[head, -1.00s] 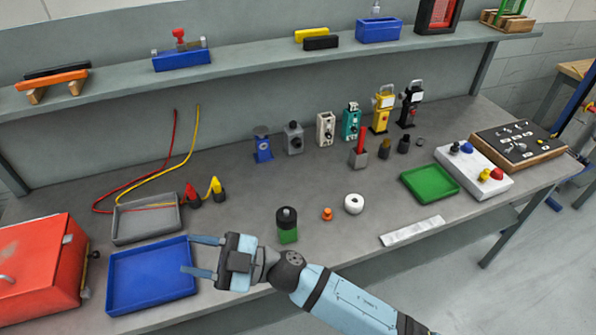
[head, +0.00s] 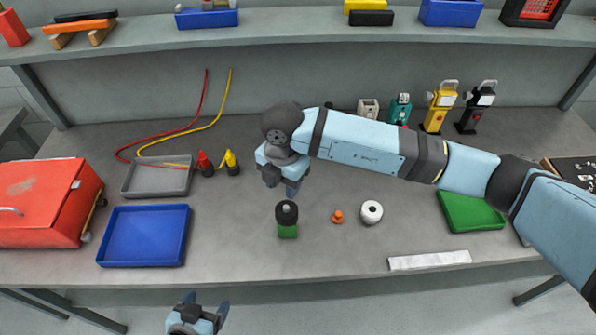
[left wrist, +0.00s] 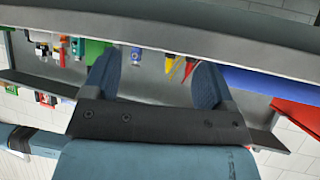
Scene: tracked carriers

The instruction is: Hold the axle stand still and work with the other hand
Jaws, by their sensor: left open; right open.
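A small green block with a dark round top (head: 287,221) stands upright near the front middle of the bench; it may be the axle stand, but I cannot tell for certain. My right gripper (head: 282,187) is open and empty, pointing down over the bench just behind that block in the picture, apart from it. My left gripper (head: 206,304) is open and empty, in front of the bench's front edge and below the blue tray (head: 104,240). In the left wrist view its two fingers (left wrist: 158,80) stand wide apart with nothing between them.
An orange piece (head: 337,216) and a white ring (head: 371,212) lie right of the block. A grey tray (head: 128,187), a red box (head: 40,212), a green tray (head: 470,212) and a white strip (head: 430,260) lie around. My right arm hides part of the back. Bench front is mostly clear.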

